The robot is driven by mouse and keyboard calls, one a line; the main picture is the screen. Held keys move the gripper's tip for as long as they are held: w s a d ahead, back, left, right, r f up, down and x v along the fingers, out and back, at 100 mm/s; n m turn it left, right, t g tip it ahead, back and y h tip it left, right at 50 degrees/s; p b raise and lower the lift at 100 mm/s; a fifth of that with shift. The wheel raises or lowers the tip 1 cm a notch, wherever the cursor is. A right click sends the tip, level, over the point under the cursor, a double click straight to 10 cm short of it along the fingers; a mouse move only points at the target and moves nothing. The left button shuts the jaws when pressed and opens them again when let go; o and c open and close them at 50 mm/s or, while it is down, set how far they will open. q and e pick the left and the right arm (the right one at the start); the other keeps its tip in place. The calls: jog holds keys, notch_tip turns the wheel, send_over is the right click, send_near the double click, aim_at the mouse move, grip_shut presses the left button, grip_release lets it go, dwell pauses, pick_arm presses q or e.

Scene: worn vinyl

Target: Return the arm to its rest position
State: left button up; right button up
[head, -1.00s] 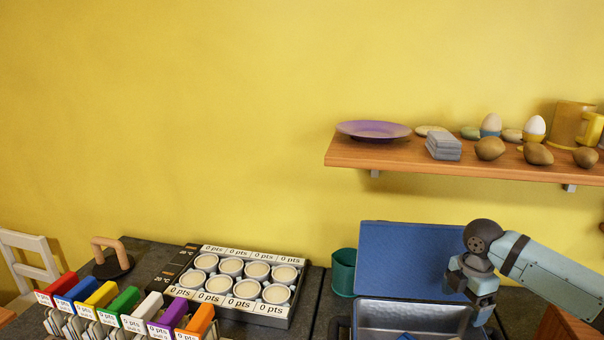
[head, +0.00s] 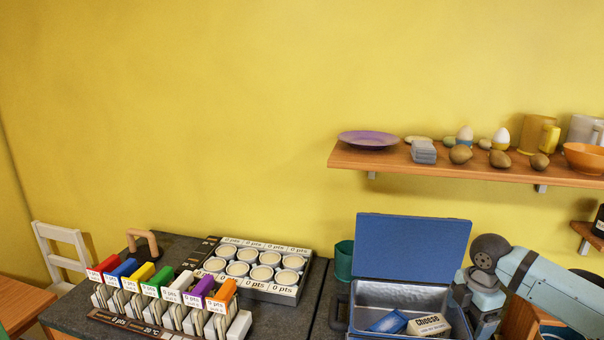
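My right arm comes in from the right edge, with its gripper (head: 483,312) pointing down beside the right side of the blue cooler box (head: 412,246). Its fingertips are low in the picture and partly cut off, so I cannot tell whether they are open or shut. I see nothing held in it. The box lid stands open. Inside the box lie a blue packet (head: 388,321) and a carton marked "cheese" (head: 429,325). My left gripper is not in view.
A wooden shelf (head: 440,168) holds a purple plate (head: 368,140), eggs, potatoes, a yellow mug and an orange bowl (head: 584,158). A rack of coloured tabs (head: 165,290) and a tray of white cups (head: 255,268) stand left of the box. A teal cup (head: 344,261) is behind them.

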jog(key=s+a+f+m+t+y+b, duration=0.1)
jog(key=s+a+f+m+t+y, duration=0.3)
jog(key=a+f, duration=0.6)
jog(key=s+a+f+m+t+y+b, duration=0.1)
jog(key=s+a+f+m, duration=0.1)
jog(key=s+a+f, duration=0.7)
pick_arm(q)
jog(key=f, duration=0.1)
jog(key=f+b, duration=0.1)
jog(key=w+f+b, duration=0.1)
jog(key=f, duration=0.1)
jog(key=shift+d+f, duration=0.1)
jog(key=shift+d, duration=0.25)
pick_arm(e)
jog(key=s+d+f+m+t+h, duration=0.1)
jog(key=s+f+m+t, duration=0.1)
jog(key=s+f+m, duration=0.3)
jog(key=s+d+f+m+t+h, duration=0.1)
jog(key=s+f+m+t, duration=0.2)
jog(key=s, duration=0.7)
notch_tip(320, 180, down, 2)
jog(key=m, duration=0.3)
jog(key=shift+d+t, duration=0.3)
jog(key=shift+d, duration=0.05)
jog(key=shift+s+f, duration=0.1)
